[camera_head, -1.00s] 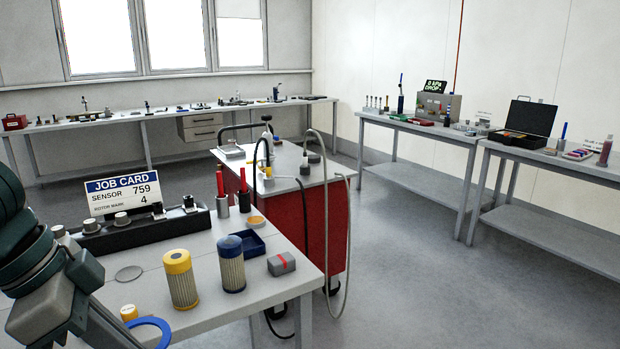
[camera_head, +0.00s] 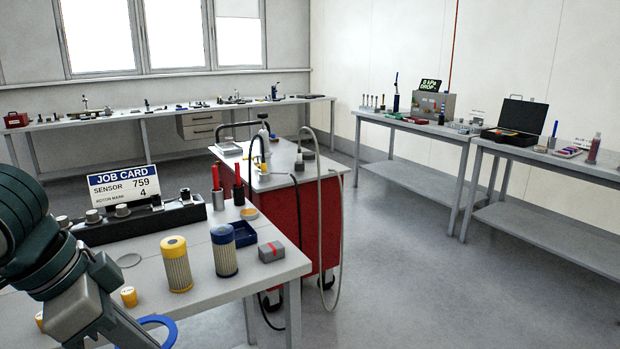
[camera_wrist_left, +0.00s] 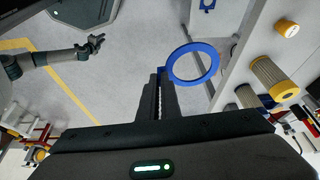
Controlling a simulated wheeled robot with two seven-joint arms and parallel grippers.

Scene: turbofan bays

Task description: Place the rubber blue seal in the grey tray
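The blue seal is a flat blue ring (camera_wrist_left: 214,65) held at the fingertips of my left gripper (camera_wrist_left: 166,76) in the left wrist view. The fingers look shut on its rim. In the head view, part of the ring (camera_head: 172,329) shows at the bottom left, beside the near table's front edge; the fingertips are mostly hidden there. A shallow grey tray (camera_head: 229,149) appears to lie on the far end of the red cart's top, well away from the ring. My right gripper (camera_wrist_left: 97,42) shows small in the left wrist view, empty, with its fingers apart.
The near table (camera_head: 215,288) holds yellow-capped and blue-capped filters, a small blue tray (camera_head: 243,236), a grey box with a red stripe (camera_head: 271,251) and a job card. The red cart (camera_head: 322,215) with hoses stands behind it. Open floor lies to the right.

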